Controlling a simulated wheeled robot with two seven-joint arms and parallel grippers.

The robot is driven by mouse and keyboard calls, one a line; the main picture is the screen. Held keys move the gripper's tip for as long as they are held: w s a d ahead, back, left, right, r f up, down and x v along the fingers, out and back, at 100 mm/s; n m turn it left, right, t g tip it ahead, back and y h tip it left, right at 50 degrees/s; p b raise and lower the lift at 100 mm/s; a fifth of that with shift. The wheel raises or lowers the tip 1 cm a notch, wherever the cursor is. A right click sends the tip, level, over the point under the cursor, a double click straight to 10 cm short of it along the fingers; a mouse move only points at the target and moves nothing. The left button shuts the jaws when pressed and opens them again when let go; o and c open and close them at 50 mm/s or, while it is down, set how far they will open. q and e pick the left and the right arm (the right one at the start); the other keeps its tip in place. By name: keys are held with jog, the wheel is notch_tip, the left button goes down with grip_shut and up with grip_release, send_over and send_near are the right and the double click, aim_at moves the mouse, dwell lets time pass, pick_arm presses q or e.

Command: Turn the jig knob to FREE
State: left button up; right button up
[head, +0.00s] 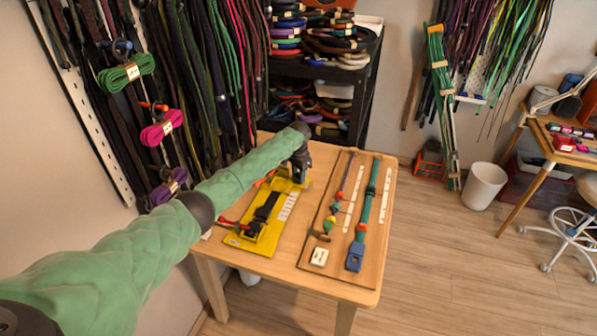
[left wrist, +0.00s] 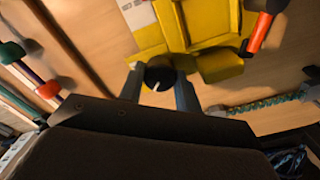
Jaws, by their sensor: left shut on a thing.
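The yellow jig (head: 276,225) lies on the left part of the wooden table, with a black strap piece along its middle. My left gripper (head: 301,178) is at the jig's far end. In the left wrist view the black round knob (left wrist: 160,77) with a small white mark sits between the two fingers of my left gripper (left wrist: 160,90), beside the yellow jig body (left wrist: 205,25). The fingers are shut on the knob. The label that the mark points to cannot be read. My right gripper is not in view.
A wooden board (head: 322,240) with a beaded cord and a teal strap lies on the right of the table (head: 370,297). An orange-red handle (left wrist: 259,33) is near the jig. A black shelf (head: 362,85) stands behind. Open floor lies to the right.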

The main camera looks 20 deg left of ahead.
pick_arm(q)
jog(key=n+p, duration=0.2)
jog(key=n, duration=0.2)
jog(key=shift+r+n, duration=0.1)
jog(key=shift+n, duration=0.2)
jog(key=n+p, duration=0.2)
jog(key=n, duration=0.1)
jog(key=shift+n+p, duration=0.35)
jog(key=shift+n, duration=0.65)
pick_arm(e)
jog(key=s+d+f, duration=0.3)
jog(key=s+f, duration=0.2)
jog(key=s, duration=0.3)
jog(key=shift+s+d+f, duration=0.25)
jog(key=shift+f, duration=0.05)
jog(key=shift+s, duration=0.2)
pick_arm(q)
jog(key=o, duration=0.9)
jog(key=shift+o, duration=0.3)
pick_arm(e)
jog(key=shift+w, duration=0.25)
